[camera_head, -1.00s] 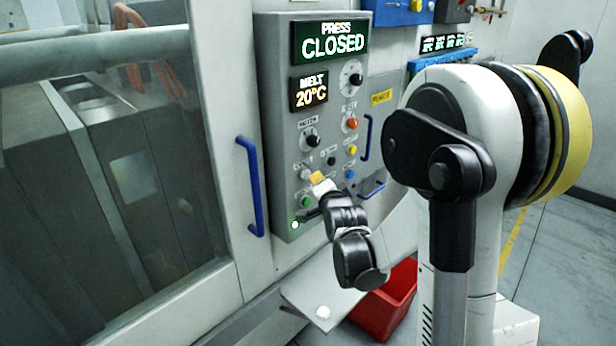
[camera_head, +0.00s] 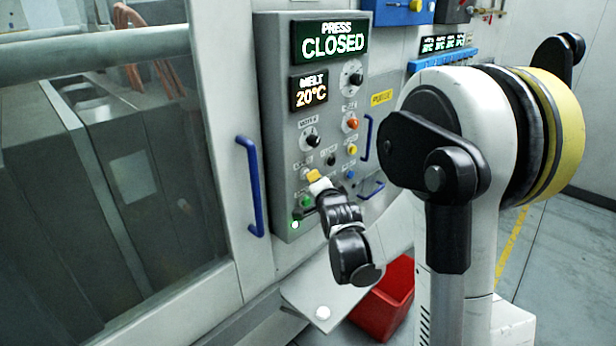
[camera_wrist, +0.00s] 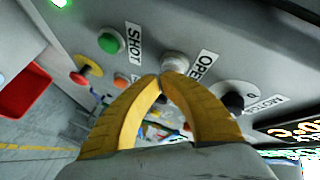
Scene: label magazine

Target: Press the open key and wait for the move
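The open key (camera_wrist: 175,62) is a pale round button beside the OPEN label in the wrist view. My gripper (camera_wrist: 160,79) has its two yellow fingers brought together at the tips, with nothing between them. The tips are right at the key's near edge; I cannot tell whether they touch it. In the head view my gripper (camera_head: 312,175) is at the lower left of the grey control panel (camera_head: 281,130) and largely covers the key. The press display (camera_head: 333,42) reads PRESS CLOSED.
A green button (camera_wrist: 109,42) marked SHOT and a black knob (camera_wrist: 234,102) flank the key. A blue door handle (camera_head: 252,187) stands left of the panel. A red bin (camera_head: 385,306) is on the floor below.

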